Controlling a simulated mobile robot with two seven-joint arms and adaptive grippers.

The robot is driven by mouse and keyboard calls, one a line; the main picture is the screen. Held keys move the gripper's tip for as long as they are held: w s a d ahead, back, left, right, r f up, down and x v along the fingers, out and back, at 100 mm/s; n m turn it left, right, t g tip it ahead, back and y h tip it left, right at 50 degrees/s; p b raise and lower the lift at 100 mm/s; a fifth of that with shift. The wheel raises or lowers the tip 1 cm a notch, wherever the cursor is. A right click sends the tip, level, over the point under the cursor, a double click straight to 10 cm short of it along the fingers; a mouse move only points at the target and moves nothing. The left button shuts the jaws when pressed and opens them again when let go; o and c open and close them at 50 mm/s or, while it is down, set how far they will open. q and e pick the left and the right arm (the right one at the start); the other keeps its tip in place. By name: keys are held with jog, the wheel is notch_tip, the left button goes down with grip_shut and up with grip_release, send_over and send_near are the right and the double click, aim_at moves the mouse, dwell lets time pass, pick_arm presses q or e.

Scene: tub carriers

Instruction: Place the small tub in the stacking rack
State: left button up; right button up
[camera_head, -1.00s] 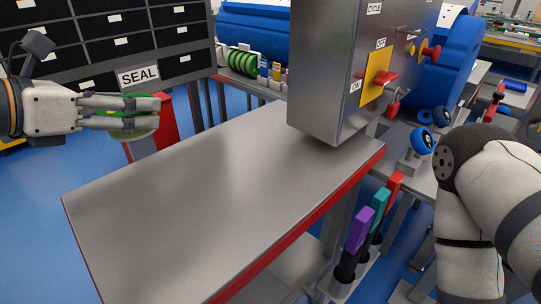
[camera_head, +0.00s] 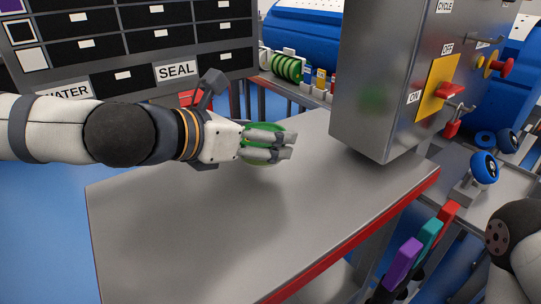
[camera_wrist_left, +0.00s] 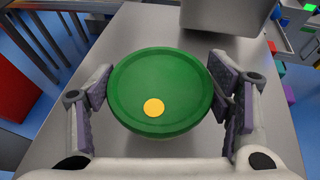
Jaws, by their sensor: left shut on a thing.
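My left gripper (camera_head: 267,145) is shut on a round green thing with a rim, which I take to be the small tub (camera_head: 256,157). The fingers hide part of it in the head view. In the left wrist view the tub's green top (camera_wrist_left: 160,80) has a yellow dot, and finger pads press on both sides. It is held above the grey table. No stacking rack is clearly identifiable; a row of green discs (camera_head: 288,68) stands behind the table. My right gripper is out of view.
The grey tabletop (camera_head: 240,220) is bare, with a red front edge. A steel control box (camera_head: 375,90) with knobs stands over its right side. A black cabinet (camera_head: 100,40) with labels is behind. Purple, teal and red handles (camera_head: 402,262) stick up at the front right.

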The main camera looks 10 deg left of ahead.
pick_arm(q)
jog(key=shift+w+d+f, duration=0.1)
jog(key=shift+d+f, duration=0.15)
jog(key=shift+f, duration=0.1)
jog(key=shift+w+d+f+b, duration=0.1)
jog(key=shift+f+b, duration=0.1)
jog(key=shift+f, duration=0.4)
jog(key=shift+s+d+f+b, duration=0.1)
jog(key=shift+f+b, duration=0.15)
jog(key=shift+f, duration=0.35)
jog(key=shift+w+d+f+b, duration=0.1)
jog(key=shift+f+b, duration=0.1)
jog(key=shift+f, duration=0.4)
jog(key=o, duration=1.3)
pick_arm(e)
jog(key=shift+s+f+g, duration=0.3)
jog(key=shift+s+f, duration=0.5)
